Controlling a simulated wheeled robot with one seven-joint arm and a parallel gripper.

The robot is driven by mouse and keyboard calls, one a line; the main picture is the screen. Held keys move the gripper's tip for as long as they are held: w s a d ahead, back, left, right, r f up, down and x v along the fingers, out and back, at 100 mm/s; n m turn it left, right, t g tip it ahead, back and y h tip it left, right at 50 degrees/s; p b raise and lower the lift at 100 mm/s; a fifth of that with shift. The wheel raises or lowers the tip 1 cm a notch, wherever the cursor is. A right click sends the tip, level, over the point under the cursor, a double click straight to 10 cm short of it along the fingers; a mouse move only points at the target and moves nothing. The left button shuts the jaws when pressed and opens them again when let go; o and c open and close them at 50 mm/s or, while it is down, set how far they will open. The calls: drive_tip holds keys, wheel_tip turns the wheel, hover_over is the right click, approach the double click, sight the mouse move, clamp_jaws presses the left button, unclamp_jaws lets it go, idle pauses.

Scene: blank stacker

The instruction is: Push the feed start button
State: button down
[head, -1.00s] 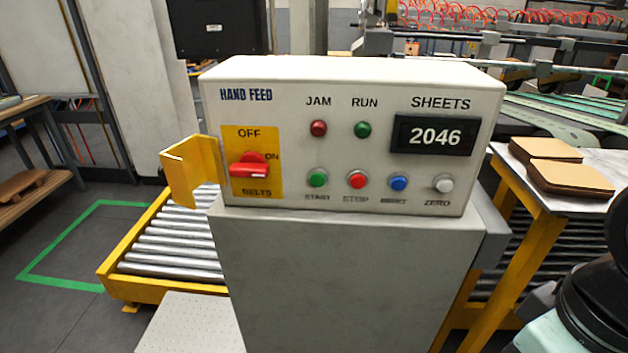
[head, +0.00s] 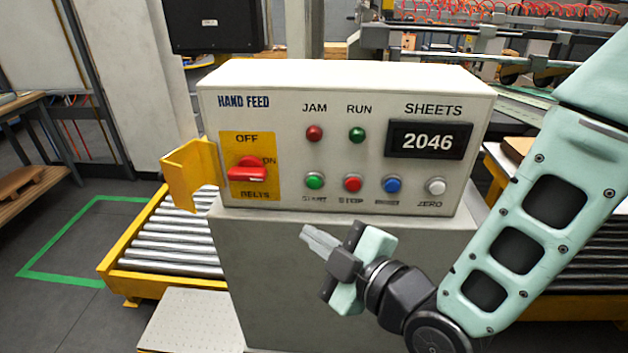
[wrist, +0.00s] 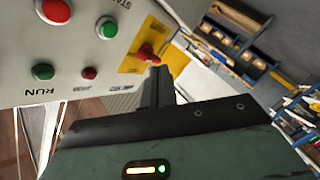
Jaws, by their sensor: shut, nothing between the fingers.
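The feed start button is the green button (head: 314,180) labelled START, at the left end of the lower row on the white HAND FEED box (head: 340,85). It also shows in the wrist view (wrist: 107,27), upper left of the fingers. My gripper (head: 308,236) is shut and empty. In the head view its fingertips point left and appear below the start button, apart from it. In the wrist view my shut fingers (wrist: 158,78) overlap the edge near the red belts switch (wrist: 148,52).
Right of START are the red stop button (head: 353,183), a blue button (head: 392,184) and the white zero button (head: 436,187). The red belts switch (head: 247,169) sits left, by a projecting yellow bracket (head: 188,172). The counter (head: 430,140) reads 2046. A roller conveyor (head: 175,245) lies left.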

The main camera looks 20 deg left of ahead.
sight(314, 183)
drive_tip(key=shift+s+a+r+y, duration=0.1)
drive_tip(key=shift+a+r+y, duration=0.05)
drive_tip(key=shift+r+y, duration=0.15)
drive_tip(key=shift+w+a+p, duration=0.35)
drive_tip(key=shift+w, duration=1.1)
drive_tip(key=shift+w+a+p, duration=0.3)
drive_tip(key=shift+w+p, duration=0.05)
drive_tip(key=shift+w, duration=1.1)
drive_tip(key=shift+w+a+p, duration=0.35)
drive_tip(key=shift+w, duration=1.1)
drive_tip(key=shift+w+f, duration=0.1)
drive_tip(key=shift+w+a+b, duration=0.1)
drive_tip(key=shift+w+b, duration=0.2)
drive_tip(key=shift+b, duration=0.1)
